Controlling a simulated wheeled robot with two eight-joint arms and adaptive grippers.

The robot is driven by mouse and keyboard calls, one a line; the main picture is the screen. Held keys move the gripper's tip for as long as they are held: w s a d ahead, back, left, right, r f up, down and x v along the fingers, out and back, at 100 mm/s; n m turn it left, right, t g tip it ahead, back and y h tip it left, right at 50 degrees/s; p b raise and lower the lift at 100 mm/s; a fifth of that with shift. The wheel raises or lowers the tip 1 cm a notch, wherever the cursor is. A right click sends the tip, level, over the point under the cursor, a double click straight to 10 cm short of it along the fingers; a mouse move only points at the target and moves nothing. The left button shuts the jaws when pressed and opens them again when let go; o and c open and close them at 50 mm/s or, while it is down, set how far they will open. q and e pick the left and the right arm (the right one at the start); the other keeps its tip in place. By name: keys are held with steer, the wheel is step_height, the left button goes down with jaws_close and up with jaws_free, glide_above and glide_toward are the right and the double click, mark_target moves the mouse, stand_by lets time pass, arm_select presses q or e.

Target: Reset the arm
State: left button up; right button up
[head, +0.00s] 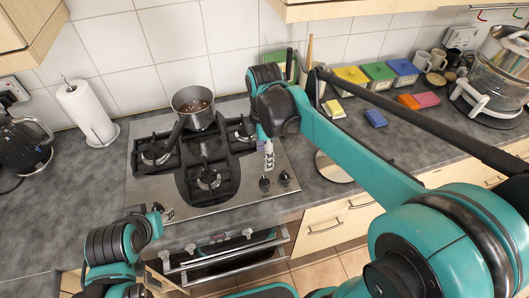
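My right arm reaches in from the right across the counter. Its gripper (268,157) hangs fingers down over the right side of the hob (148,190), above the control knobs. It looks narrow, and nothing can be made out between its fingers. My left arm is folded low at the left. Its gripper (165,213) is small in view at the hob's front left edge, and its finger gap cannot be made out.
A saucepan (186,97) with brown contents sits on the back burner. A paper towel roll (88,113) and a kettle (22,142) stand left. Coloured boxes (352,75), sponges (375,117), mugs (422,60) and a glass-walled pot (497,68) stand right. The left counter front is clear.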

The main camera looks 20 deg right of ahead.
steer(key=s+d+f+m+t+b, duration=0.1)
steer(key=s+d+f+m+t, duration=0.1)
steer(key=s+m, duration=0.3)
steer(key=s+d+f+m+t+b, duration=0.2)
steer(key=s+m+t, duration=0.3)
steer(key=m, duration=0.8)
steer(key=shift+s+d+f, duration=0.4)
steer(key=shift+d+f, duration=0.1)
steer(key=shift+f, duration=0.05)
stand_by(0.3)
